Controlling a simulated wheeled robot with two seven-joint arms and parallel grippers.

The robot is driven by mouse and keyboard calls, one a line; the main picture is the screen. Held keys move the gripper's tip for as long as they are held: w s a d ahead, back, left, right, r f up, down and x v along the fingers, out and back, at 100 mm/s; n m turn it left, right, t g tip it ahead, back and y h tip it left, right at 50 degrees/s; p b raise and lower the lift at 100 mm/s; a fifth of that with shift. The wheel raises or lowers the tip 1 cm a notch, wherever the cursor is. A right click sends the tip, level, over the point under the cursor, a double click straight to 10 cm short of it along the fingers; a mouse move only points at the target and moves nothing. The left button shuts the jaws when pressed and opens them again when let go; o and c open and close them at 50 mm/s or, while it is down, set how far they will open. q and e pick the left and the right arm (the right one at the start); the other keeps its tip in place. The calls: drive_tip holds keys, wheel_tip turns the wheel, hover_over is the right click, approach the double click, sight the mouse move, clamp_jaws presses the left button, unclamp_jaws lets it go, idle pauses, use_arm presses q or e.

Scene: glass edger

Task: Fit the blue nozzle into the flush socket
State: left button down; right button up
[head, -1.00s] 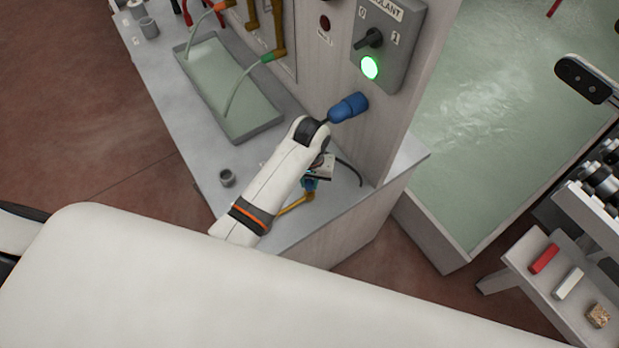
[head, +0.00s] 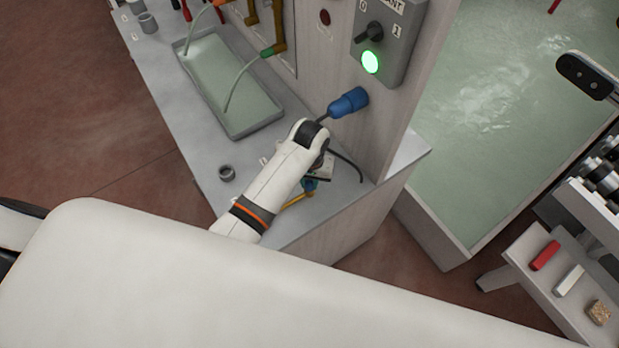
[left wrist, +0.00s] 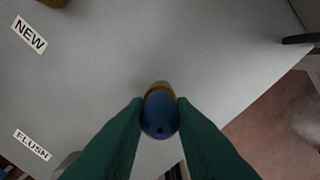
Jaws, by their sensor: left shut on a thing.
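My left gripper (left wrist: 160,112) is shut on the blue nozzle (left wrist: 160,116), seen end-on between the green fingers in the left wrist view. A brass-yellow part shows just beyond its blue body. In the head view the blue nozzle (head: 310,185) shows small below my wrist, above the grey bench, with the yellow part slanting down left, partly hidden by my arm. The FLUSH label (left wrist: 32,145) is on the bench at lower left in the left wrist view. A grey rounded piece (left wrist: 68,160) beside it is mostly hidden by a finger; I cannot tell if it is the socket. My right gripper is not in view.
A grey cup-like piece (head: 227,173) stands on the bench, left of my forearm. A shallow tray (head: 255,128) lies behind it. A blue fitting (head: 348,103) on the upright panel is close to my wrist. The NEW label (left wrist: 30,35) lies on clear bench.

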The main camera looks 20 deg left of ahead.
use_arm(q)
drive_tip(key=shift+f, duration=0.15)
drive_tip(key=c, duration=1.1)
unclamp_jaws()
drive_tip(key=shift+c, duration=0.2)
wheel_tip(320, 180, up, 9)
drive_tip(key=shift+w+f+b, duration=0.1)
drive_tip(key=shift+b, duration=0.5)
drive_tip(key=shift+r+p, duration=0.45)
drive_tip(key=shift+r, duration=1.2)
